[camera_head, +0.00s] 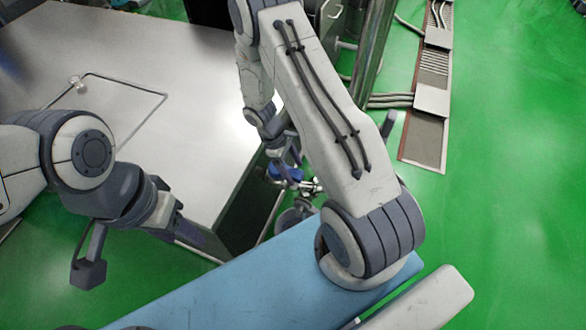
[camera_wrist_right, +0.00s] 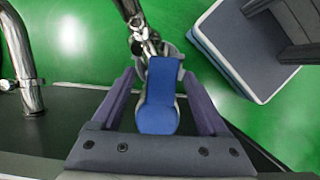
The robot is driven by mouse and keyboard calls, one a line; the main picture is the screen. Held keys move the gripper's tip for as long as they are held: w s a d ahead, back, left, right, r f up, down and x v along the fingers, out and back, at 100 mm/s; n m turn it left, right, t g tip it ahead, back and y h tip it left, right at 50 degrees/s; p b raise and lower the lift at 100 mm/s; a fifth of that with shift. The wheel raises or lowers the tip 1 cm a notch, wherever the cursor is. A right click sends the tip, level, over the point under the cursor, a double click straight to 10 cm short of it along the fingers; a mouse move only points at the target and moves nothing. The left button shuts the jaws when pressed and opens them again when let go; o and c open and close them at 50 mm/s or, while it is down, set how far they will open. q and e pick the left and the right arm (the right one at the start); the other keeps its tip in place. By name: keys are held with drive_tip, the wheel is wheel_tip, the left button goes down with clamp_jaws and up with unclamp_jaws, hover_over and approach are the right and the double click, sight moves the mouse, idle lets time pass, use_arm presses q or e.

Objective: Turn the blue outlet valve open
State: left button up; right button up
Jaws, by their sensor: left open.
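The blue outlet valve handle (camera_head: 285,173) shows low beside the table, partly hidden by my right arm. In the right wrist view the blue handle (camera_wrist_right: 160,92) points toward the gripper, in front of a shiny metal pipe fitting (camera_wrist_right: 146,38). My right gripper (camera_wrist_right: 159,75) is open, with one finger on each side of the handle. Gaps show between the fingers and the handle along most of its length; contact near the right fingertip cannot be told. In the head view my right gripper (camera_head: 286,152) is just above the handle, partly hidden. My left gripper (camera_head: 205,242) is open over the table's near edge, away from the valve.
A metal table (camera_head: 200,60) with a bent wire frame (camera_head: 152,115) fills the left. A steel pipe (camera_head: 374,50) stands behind the right arm. A blue surface (camera_head: 230,285) lies in front. Green floor (camera_head: 520,150) is open at the right, beyond a drain channel (camera_head: 420,140).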

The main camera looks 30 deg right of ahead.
drive_tip(key=shift+s, duration=0.1)
drive_tip(key=v, duration=1)
drive_tip(key=shift+r+p, duration=0.15)
drive_tip(key=shift+p, duration=0.15)
drive_tip(key=shift+a, duration=0.15)
drive_tip(key=s+a+r+t+y+p, duration=0.1)
drive_tip(key=s+a+r+p, duration=0.1)
drive_tip(key=s+a+r, duration=0.4)
drive_tip(key=s+a+r+t+p, duration=0.1)
drive_tip(key=a+r, duration=0.3)
drive_tip(key=r, duration=0.4)
drive_tip(key=s+a+r+t+y+p, duration=0.1)
drive_tip(key=s+a+r+p, duration=0.1)
drive_tip(key=s+a+r, duration=0.4)
drive_tip(key=s+a+r+y+p, duration=0.1)
drive_tip(key=s+r, duration=0.5)
drive_tip(key=s, duration=0.1)
drive_tip(key=shift+s+a+m+y+p, duration=0.2)
drive_tip(key=shift+a+m+y+p, duration=0.1)
drive_tip(key=shift+a+y, duration=0.1)
drive_tip(key=shift+c, duration=0.3)
